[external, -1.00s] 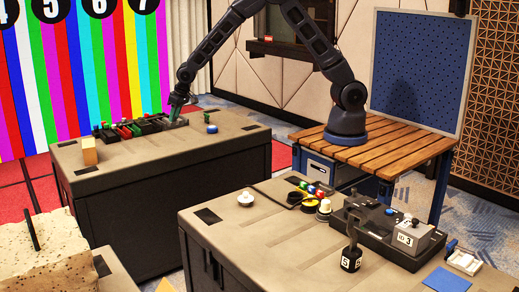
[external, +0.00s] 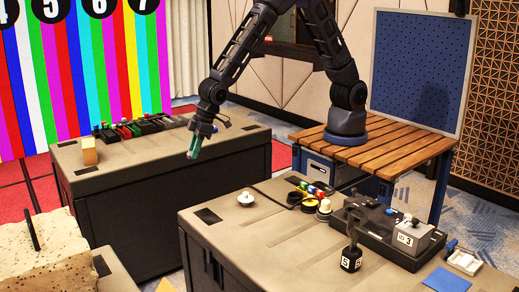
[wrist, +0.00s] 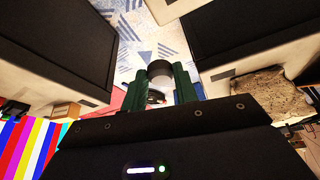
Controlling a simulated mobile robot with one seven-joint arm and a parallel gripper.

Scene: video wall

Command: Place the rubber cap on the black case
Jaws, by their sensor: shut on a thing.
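My gripper (external: 193,153) hangs in the air at the front edge of the far case-like table, its green fingers pointing down. In the wrist view, the green fingers (wrist: 160,80) are shut on a small round piece, dark on one end and pale grey on the other, which I take to be the rubber cap (wrist: 160,68). The fingers hide its sides, and it cannot be made out in the external view. A long black case (external: 378,237) lies on the near table at right, with a grey block marked 3 on its right end. My gripper is well away from it.
The near table (external: 240,232) also holds a white knob (external: 245,199), coloured buttons, a black weight marked S (external: 351,258) and a white tray (external: 464,260). The far table (external: 130,165) has a row of dark holders and a wooden block (external: 89,152). Floor shows between the tables.

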